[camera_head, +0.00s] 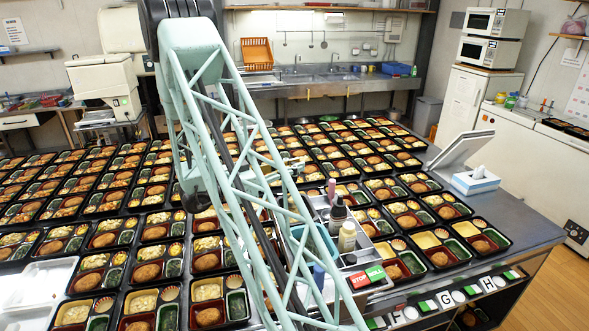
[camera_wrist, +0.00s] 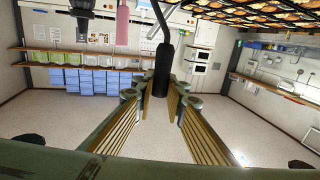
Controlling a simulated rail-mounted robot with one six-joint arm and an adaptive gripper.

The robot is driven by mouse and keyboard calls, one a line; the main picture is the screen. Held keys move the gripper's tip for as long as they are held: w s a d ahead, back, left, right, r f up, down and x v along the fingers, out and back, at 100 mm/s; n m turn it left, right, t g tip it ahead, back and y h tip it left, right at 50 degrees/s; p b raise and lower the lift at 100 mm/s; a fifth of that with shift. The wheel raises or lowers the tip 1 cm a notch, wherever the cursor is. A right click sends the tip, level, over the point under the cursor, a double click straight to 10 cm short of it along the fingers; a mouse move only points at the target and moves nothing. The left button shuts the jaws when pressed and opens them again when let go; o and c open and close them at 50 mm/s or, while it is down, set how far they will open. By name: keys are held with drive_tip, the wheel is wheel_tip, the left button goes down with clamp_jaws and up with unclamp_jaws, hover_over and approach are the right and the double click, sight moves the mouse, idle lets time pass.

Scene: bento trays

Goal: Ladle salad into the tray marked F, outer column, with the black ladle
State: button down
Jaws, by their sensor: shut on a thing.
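My gripper (camera_wrist: 161,97) is in the wrist view with its two slatted fingers on either side of the black ladle (camera_wrist: 162,70). It is shut on the ladle's thick black handle, and a thin bent rod runs up from it. The ladle's bowl is not visible. In the head view my arm's pale green truss crosses the middle, and I cannot make out the gripper or ladle there. The letter F (camera_head: 398,317) is on the table's front edge. Bento trays (camera_head: 408,281) lie behind the letters. A container with greenish contents (camera_head: 313,243) is partly hidden by my arm; I cannot tell if it is salad.
Several bottles (camera_head: 347,237) stand in a grey caddy behind my arm, near the red and green STOP/SELL blocks (camera_head: 366,276). Filled trays cover most of the table. A tissue box (camera_head: 475,182) sits at the right. In the wrist view a pink bottle (camera_wrist: 123,22) shows at the top.

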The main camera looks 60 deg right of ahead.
drive_tip(key=shift+r+p, duration=1.25)
drive_tip(key=shift+r, duration=1.25)
drive_tip(key=shift+d, duration=0.1)
